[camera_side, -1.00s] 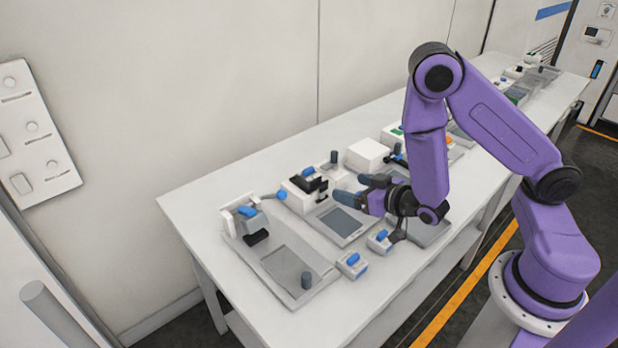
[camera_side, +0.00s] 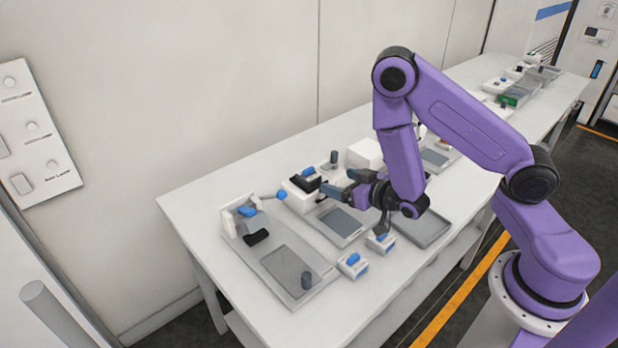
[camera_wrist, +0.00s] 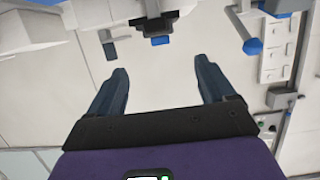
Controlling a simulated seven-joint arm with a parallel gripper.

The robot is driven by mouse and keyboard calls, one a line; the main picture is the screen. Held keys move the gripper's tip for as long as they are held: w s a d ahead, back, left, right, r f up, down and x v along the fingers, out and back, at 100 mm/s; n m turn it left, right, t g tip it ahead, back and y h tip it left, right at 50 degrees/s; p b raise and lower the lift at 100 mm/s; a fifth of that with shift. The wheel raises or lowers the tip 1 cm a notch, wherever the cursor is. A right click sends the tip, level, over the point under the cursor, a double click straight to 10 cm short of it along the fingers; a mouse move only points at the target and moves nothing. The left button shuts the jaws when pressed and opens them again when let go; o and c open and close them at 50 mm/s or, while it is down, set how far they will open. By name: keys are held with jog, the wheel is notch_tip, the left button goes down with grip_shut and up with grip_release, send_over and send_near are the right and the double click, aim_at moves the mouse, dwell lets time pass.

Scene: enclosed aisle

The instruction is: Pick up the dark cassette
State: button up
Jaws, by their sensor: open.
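A dark, blocky piece (camera_side: 307,183), which looks like the cassette, sits at a white block (camera_side: 296,198) near the back of the table. A second black piece (camera_side: 256,237) lies on the left grey tray (camera_side: 285,298).
A small blue-topped block (camera_side: 353,265) and another (camera_side: 381,242) stand near the front edge. A white box (camera_side: 366,153) is behind my gripper. The table's left end (camera_side: 205,245) is largely clear.

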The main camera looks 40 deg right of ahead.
aim_at(310, 171)
jog(key=x, duration=0.8)
jog(key=shift+x, duration=2.55)
jog(key=shift+r, duration=0.15)
jog(key=c, duration=1.1)
